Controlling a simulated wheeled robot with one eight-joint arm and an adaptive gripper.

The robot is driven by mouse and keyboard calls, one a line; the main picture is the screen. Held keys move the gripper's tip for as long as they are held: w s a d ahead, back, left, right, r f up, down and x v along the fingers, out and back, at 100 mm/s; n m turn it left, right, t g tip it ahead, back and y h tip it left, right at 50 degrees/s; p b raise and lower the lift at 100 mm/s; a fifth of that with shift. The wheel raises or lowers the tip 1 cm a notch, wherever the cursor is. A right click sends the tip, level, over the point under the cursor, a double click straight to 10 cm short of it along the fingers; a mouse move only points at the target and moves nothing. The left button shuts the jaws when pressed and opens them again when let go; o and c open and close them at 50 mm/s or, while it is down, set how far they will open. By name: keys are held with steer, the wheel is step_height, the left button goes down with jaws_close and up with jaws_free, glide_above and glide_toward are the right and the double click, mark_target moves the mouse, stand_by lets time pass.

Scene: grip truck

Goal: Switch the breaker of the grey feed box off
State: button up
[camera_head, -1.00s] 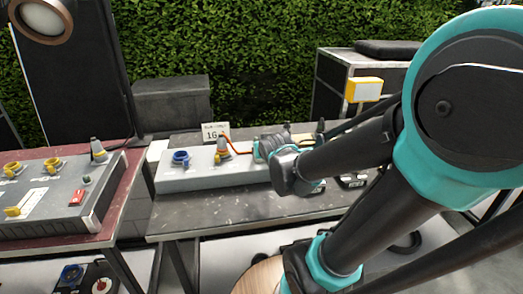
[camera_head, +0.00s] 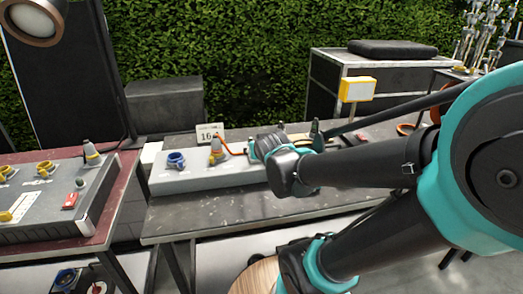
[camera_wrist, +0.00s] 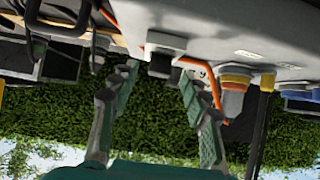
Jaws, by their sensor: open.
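A light grey feed box (camera_head: 208,179) lies on the middle table, with a blue socket (camera_head: 177,160) and a yellow-and-grey plug (camera_head: 217,150) on top. Its right part is hidden behind my arm. My gripper (camera_head: 290,142) is at that hidden end, its fingers mostly covered in the head view. In the wrist view, my gripper (camera_wrist: 160,73) is open, with a finger on either side of a black block (camera_wrist: 160,65) below a pale housing (camera_wrist: 165,42) on the box (camera_wrist: 225,30). The fingers look empty. I cannot tell if the block is the breaker, or if they touch it.
A darker grey box (camera_head: 50,215) with a red switch (camera_head: 70,201) stands on the red table at left. A sign reading 16 (camera_head: 209,133) stands behind the light box. An orange cable (camera_head: 232,147) runs from its plug towards my gripper. A yellow box (camera_head: 357,89) is behind right.

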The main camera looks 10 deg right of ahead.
steer(key=v, duration=0.9)
steer(key=shift+s, duration=0.3)
steer(key=shift+r, duration=0.15)
